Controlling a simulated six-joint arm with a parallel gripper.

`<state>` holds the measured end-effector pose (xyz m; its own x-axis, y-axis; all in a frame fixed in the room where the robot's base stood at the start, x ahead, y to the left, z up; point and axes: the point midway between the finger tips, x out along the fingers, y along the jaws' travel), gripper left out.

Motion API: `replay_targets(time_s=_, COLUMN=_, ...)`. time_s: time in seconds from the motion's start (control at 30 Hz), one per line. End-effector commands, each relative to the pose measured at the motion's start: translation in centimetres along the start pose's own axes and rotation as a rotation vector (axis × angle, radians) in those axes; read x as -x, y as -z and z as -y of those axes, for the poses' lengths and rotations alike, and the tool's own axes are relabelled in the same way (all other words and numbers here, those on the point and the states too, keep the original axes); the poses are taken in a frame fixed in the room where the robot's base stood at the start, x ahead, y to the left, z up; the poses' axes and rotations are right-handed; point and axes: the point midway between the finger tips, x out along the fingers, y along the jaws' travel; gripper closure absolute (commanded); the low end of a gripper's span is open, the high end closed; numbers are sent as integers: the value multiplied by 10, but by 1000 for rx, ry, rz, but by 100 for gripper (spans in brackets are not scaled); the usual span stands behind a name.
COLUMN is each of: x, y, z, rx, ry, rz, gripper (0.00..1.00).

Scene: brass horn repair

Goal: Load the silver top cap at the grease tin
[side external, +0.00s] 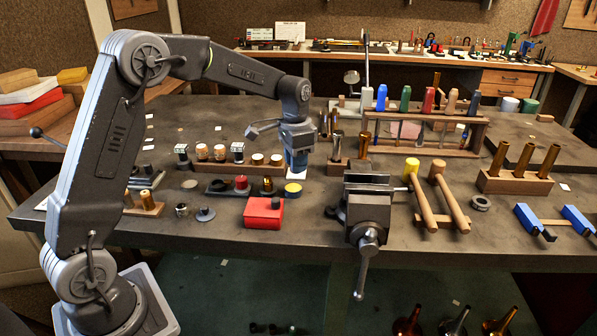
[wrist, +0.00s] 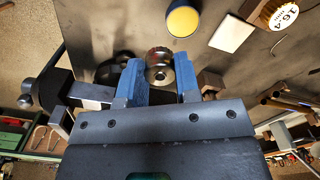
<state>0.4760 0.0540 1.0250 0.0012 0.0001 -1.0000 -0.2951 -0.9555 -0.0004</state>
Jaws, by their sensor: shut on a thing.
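The silver top cap (wrist: 158,66) is a shiny round piece with a darker centre, held between the blue fingers of my gripper (wrist: 159,72) in the wrist view. The gripper is shut on it. In the side external view my gripper (side external: 299,168) points down above the bench, and the cap cannot be made out there. A round tin with a yellow top and blue side, apparently the grease tin (side external: 293,190), stands on the bench just below and in front of the gripper. The tin also shows in the wrist view (wrist: 184,20), beyond the fingertips and apart from the cap.
A red box (side external: 263,213) and a dark vise (side external: 367,205) stand near the bench's front edge. A dark tray (side external: 215,187) and a wooden block with several jars (side external: 220,168) lie left of the gripper. Mallets (side external: 435,195) lie at right. A white card (wrist: 232,31) lies near the tin.

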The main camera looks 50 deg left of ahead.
Motion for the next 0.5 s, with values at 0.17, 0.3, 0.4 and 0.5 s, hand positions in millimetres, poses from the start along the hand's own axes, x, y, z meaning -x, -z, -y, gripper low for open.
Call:
replay_targets(time_s=0.17, x=-5, y=4, z=30, rx=1, ry=-1, rz=1, gripper=94)
replay_targets(time_s=0.3, x=-13, y=5, z=32, rx=-2, ry=-2, rz=3, gripper=94)
replay_targets(time_s=0.4, x=-22, y=4, z=32, rx=-2, ry=-2, rz=2, gripper=94)
replay_targets(time_s=0.5, x=-33, y=4, z=31, rx=-1, ry=-2, rz=3, gripper=94)
